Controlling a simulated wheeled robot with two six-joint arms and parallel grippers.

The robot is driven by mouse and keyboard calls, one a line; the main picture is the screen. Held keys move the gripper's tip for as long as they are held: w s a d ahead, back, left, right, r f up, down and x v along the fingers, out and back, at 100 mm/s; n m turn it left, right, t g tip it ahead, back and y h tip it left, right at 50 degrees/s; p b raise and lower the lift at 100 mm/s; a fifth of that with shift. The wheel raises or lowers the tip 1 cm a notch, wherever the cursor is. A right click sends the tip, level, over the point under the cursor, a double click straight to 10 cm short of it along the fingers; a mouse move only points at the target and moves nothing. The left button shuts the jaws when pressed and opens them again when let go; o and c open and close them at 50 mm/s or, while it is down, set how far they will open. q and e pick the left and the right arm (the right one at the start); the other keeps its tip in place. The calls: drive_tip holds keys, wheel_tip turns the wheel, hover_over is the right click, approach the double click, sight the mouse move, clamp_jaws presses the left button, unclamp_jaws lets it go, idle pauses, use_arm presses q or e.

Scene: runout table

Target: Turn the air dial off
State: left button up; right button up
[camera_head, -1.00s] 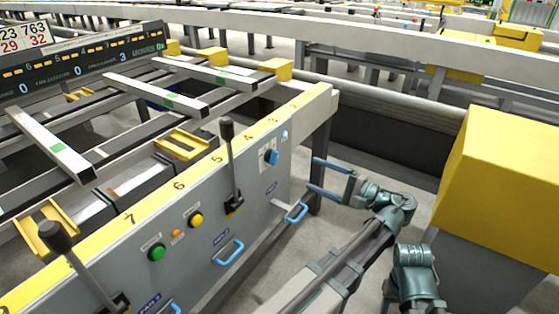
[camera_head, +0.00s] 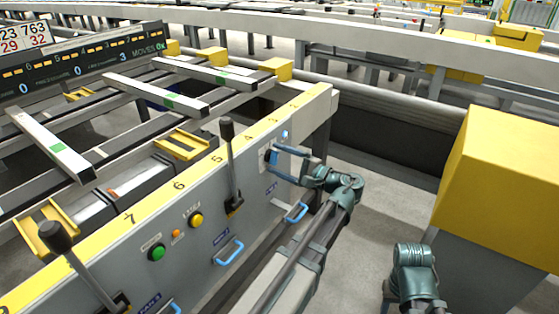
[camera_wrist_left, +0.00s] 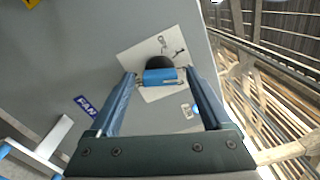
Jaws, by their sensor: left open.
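The air dial (camera_head: 273,157) is a black round knob with a blue bar handle on a white plate, on the grey front panel. In the left wrist view the dial (camera_wrist_left: 160,76) shows its blue bar lying about level across the picture. My left gripper (camera_head: 271,160) is open at the dial, one finger on each side of it. In the wrist view the fingertips (camera_wrist_left: 159,74) stand beside the bar's two ends, with small gaps or light contact; I cannot tell which. My right gripper's fingers are not seen.
A yellow box (camera_head: 500,165) stands at right. Open floor lies between panel and box.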

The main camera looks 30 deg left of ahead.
use_arm(q)
clamp_jaws()
idle(0.4)
drive_tip(key=n, duration=0.7)
drive_tip(key=shift+n, duration=0.3)
drive_tip(key=n, duration=0.4)
drive_tip(key=shift+n, duration=2)
